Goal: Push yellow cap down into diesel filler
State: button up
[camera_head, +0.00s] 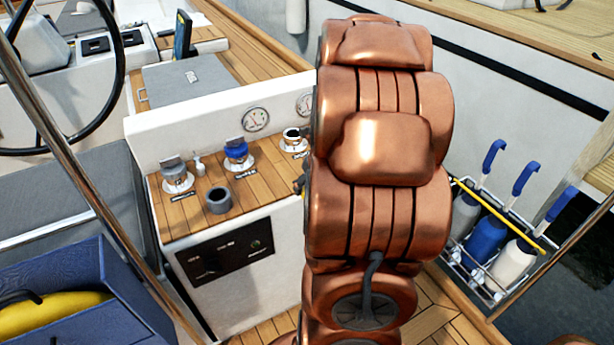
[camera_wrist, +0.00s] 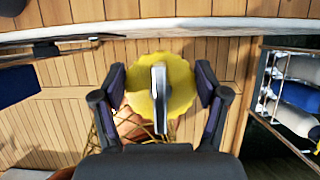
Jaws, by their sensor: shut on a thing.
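A yellow cap (camera_wrist: 181,84) with a scalloped rim and a raised grey handle fills the middle of the wrist view. My gripper (camera_wrist: 161,86) is shut on it, one dark finger pad at each side of the rim. Wooden decking shows beneath the cap, not a filler. In the head view, an open filler with a white collar (camera_head: 292,143) sits at the right end of the wooden console top; I take it as the diesel filler, but its label is unreadable. My copper arm hides most of the gripper and the cap there.
A grey-capped filler (camera_head: 178,176) and a blue-capped filler (camera_head: 237,153) stand on the console (camera_head: 205,222), with a dark grey cup (camera_head: 219,200) in front. A gauge (camera_head: 256,119) is behind. A rack of bottles (camera_head: 487,238) stands at right; a steel rail (camera_head: 75,135) crosses the left.

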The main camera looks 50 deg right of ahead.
jog(key=shift+s+a+r, duration=0.15)
jog(key=shift+s+a, duration=0.25)
jog(key=shift+s, duration=0.25)
jog(key=shift+r+p, duration=1.45)
jog(key=shift+p, duration=0.35)
